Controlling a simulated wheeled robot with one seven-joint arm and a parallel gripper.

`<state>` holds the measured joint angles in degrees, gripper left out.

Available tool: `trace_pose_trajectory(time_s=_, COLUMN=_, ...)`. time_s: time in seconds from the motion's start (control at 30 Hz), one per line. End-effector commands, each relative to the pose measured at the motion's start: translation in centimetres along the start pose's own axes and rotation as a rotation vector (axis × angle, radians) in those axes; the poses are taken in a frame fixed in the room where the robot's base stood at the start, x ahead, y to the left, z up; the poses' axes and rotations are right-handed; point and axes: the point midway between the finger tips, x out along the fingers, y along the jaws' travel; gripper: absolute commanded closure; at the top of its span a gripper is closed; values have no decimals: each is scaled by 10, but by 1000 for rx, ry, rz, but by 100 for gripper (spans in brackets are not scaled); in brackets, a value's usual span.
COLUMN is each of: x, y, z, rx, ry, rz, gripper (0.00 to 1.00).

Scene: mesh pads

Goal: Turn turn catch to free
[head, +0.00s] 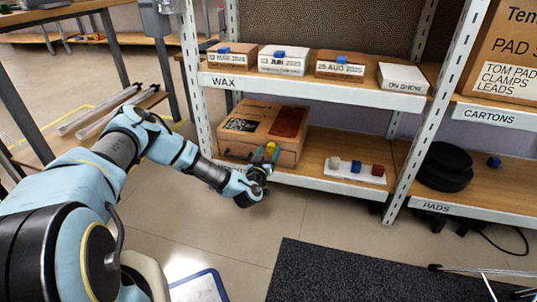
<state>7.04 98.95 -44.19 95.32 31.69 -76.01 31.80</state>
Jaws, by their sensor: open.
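A brown box (290,118) sits on the lower shelf, with a dark label and a dark red panel on its top. At its front right, a small yellow and teal piece (271,150) shows just above my gripper; it may be the turn catch, but it is too small to tell its setting. My gripper (262,168) is open at the box's front, close below that piece. I cannot tell whether the fingers touch it or surround it. My wrist hides part of the shelf edge there.
A white strip with coloured blocks (345,173) lies right of the box. The upper shelf holds several small labelled boxes (285,68). Black round pads (445,168) lie further right. Shelf uprights (408,145) stand nearby. A dark mat (330,275) covers the floor in front.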

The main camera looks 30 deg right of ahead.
Motion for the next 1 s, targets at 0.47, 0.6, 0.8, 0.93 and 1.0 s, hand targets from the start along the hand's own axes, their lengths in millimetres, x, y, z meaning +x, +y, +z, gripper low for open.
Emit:
trace_pose_trajectory(time_s=0.47, x=1, y=0, z=0, rx=0, ry=-1, rz=0, gripper=50)
trace_pose_trajectory(time_s=0.6, x=1, y=0, z=0, rx=0, ry=-1, rz=0, gripper=66)
trace_pose_trajectory(time_s=0.8, x=1, y=0, z=0, rx=0, ry=-1, rz=0, gripper=88)
trace_pose_trajectory(time_s=0.93, x=1, y=0, z=0, rx=0, ry=-1, rz=0, gripper=100)
trace_pose_trajectory(time_s=1.0, x=1, y=0, z=0, rx=0, ry=-1, rz=0, gripper=100)
